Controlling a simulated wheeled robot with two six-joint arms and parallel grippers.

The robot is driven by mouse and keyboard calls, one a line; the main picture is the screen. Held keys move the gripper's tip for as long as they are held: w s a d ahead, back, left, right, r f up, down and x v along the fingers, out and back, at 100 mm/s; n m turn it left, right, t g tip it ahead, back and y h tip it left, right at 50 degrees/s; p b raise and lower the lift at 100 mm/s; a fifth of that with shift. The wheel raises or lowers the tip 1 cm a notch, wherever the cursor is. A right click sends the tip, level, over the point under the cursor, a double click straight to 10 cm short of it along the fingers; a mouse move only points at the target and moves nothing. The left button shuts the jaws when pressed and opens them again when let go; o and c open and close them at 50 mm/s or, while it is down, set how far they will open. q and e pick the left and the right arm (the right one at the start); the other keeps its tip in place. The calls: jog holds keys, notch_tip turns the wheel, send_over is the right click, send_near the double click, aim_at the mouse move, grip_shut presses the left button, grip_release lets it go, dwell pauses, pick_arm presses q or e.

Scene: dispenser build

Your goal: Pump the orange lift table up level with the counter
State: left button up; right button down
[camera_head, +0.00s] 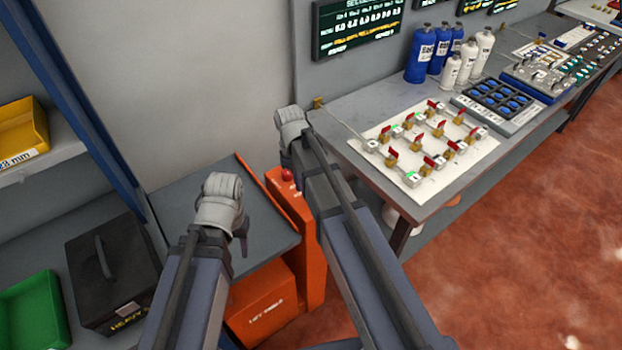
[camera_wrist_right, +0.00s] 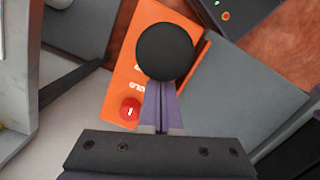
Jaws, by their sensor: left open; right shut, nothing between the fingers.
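The orange lift table has a grey top (camera_head: 180,200) and an orange base (camera_head: 262,306). The top looks lower than the counter (camera_head: 345,110) to its right. Its orange column (camera_head: 312,265) carries a red button (camera_head: 287,175), which also shows in the right wrist view (camera_wrist_right: 130,107). A black ball knob (camera_wrist_right: 165,50) is over the orange panel. My right gripper (camera_wrist_right: 163,85) is shut and empty, its fingertips at the knob's near edge; contact is unclear. In the head view my right arm hides that gripper. My left gripper (camera_head: 242,248) hangs open above the grey top.
A black case (camera_head: 112,270) and a green bin (camera_head: 35,312) are at lower left, a yellow bin (camera_head: 22,130) on a shelf. The counter holds a white valve board (camera_head: 440,172) and several bottles (camera_head: 420,55). The red floor at right is clear.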

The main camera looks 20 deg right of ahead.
jog(key=shift+r, duration=0.1)
notch_tip(320, 180, up, 8)
jog(key=p, duration=0.7)
jog(key=shift+w+a+f+p, duration=0.2)
jog(key=shift+w+a+p, duration=0.1)
jog(key=shift+w+p, duration=0.1)
notch_tip(320, 180, up, 6)
jog(key=s+d+p, duration=0.2)
jog(key=p, duration=0.4)
jog(key=shift+s+r, duration=0.2)
jog(key=shift+s, duration=0.05)
jog(key=shift+f, duration=0.1)
jog(key=f+b, duration=0.6)
jog(key=shift+s+d+f, duration=0.3)
jog(key=shift+f, duration=0.05)
